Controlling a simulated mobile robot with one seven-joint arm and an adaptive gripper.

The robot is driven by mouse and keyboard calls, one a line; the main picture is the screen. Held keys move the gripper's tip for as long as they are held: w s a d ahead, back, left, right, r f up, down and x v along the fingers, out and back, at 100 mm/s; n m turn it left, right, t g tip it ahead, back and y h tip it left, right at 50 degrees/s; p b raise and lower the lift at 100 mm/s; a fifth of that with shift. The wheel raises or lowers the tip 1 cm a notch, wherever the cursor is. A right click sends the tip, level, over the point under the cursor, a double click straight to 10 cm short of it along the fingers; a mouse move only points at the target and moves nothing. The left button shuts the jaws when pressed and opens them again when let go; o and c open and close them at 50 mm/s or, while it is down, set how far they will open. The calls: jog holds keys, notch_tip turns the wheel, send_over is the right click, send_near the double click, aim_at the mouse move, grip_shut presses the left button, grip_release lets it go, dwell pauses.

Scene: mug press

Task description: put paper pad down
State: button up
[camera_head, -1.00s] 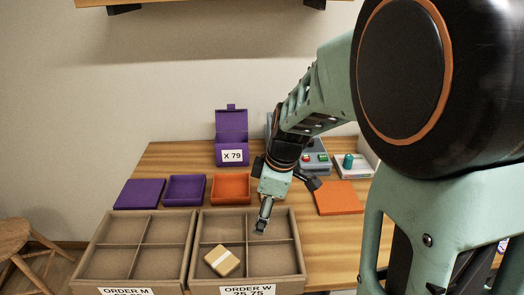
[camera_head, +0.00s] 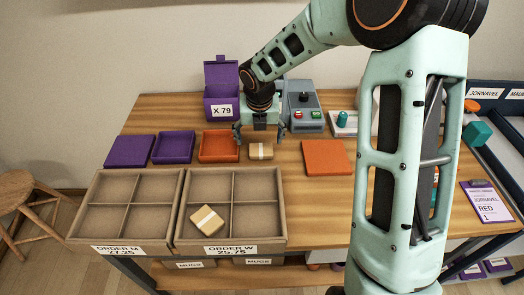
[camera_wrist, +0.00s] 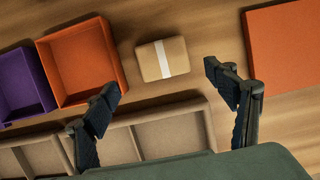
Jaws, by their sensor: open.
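A tan paper pad (camera_head: 261,151) with a white band lies flat on the table between the open orange box and the orange lid. It also shows in the wrist view (camera_wrist: 162,60). My gripper (camera_head: 259,138) is open, its fingers spread above and around the pad's sides with nothing held. In the wrist view my gripper (camera_wrist: 161,80) has both fingertips apart from the pad. A second, similar pad (camera_head: 207,220) lies tilted in the front left compartment of the ORDER W tray (camera_head: 280,243).
The ORDER M tray (camera_head: 75,236) is empty. An open orange box (camera_head: 219,146), purple box (camera_head: 174,147) and purple lid (camera_head: 130,151) stand left; the orange lid (camera_head: 327,157) lies right. A purple X 79 box (camera_head: 222,76) and grey press (camera_head: 304,112) stand behind.

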aim_at(261, 149)
jog(key=x, duration=0.6)
jog(key=shift+w+d+f+b, duration=0.2)
jog(key=shift+w+f+b, duration=0.05)
jog(key=shift+w+b, duration=0.1)
jog(key=shift+s, duration=0.1)
jog(key=shift+r, duration=0.1)
jog(key=shift+c, duration=0.2)
jog(key=c, duration=1)
